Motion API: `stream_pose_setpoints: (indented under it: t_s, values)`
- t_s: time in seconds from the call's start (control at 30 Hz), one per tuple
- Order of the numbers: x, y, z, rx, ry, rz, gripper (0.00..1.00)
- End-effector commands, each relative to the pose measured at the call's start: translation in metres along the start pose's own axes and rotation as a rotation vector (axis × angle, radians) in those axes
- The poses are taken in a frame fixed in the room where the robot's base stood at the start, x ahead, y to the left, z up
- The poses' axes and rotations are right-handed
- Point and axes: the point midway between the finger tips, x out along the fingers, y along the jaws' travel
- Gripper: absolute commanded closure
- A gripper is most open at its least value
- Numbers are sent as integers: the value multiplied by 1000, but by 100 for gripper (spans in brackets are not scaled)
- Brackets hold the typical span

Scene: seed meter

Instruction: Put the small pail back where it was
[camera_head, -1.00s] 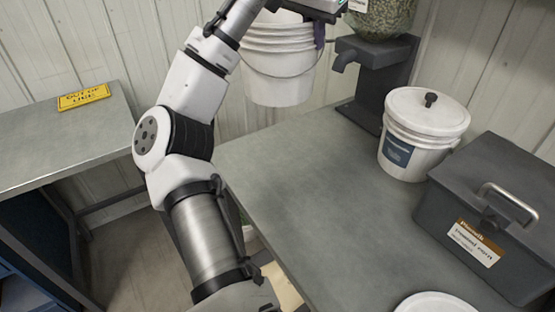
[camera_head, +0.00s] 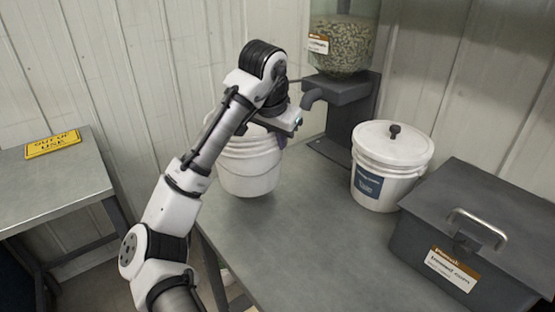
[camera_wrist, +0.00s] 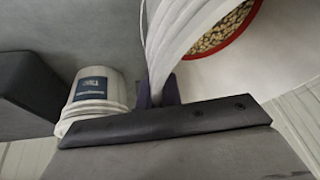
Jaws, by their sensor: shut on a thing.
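The small white pail (camera_head: 248,165) is upright at the back left of the grey table, left of the dispenser's spout. I cannot tell whether its base touches the table. My gripper (camera_head: 284,136) is shut on the right side of its rim, and my arm covers much of its top. In the wrist view, the dark fingers (camera_wrist: 164,93) pinch the pail's ridged white edge (camera_wrist: 180,40). A red-edged round patch of pale seeds (camera_wrist: 218,34) shows past that edge; I cannot tell whether it lies inside the pail.
A seed dispenser (camera_head: 345,95) stands at the table's back. Right of it are a white lidded pail (camera_head: 385,185) with a blue label and a dark lidded box (camera_head: 475,235). A left table (camera_head: 50,190) bears an "OUT OF USE" sign (camera_head: 53,144). The middle table (camera_head: 290,240) is clear in front.

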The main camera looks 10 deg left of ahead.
Motion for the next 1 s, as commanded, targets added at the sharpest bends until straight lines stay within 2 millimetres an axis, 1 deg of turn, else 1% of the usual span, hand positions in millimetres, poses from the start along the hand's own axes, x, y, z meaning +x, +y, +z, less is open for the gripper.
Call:
stream_pose_setpoints:
  t_s: [0.1, 0.33, 0.5, 0.6, 0.97, 1.0]
  values:
    - [9, 1, 4, 1, 4, -3, 100]
    - [21, 2, 9, 1, 3, -4, 100]
    - [43, 4, 18, 1, 2, -3, 100]
    - [52, 6, 21, 1, 3, -2, 100]
    - [56, 7, 22, 2, 4, -3, 100]
    - [56, 7, 23, 1, 1, -1, 90]
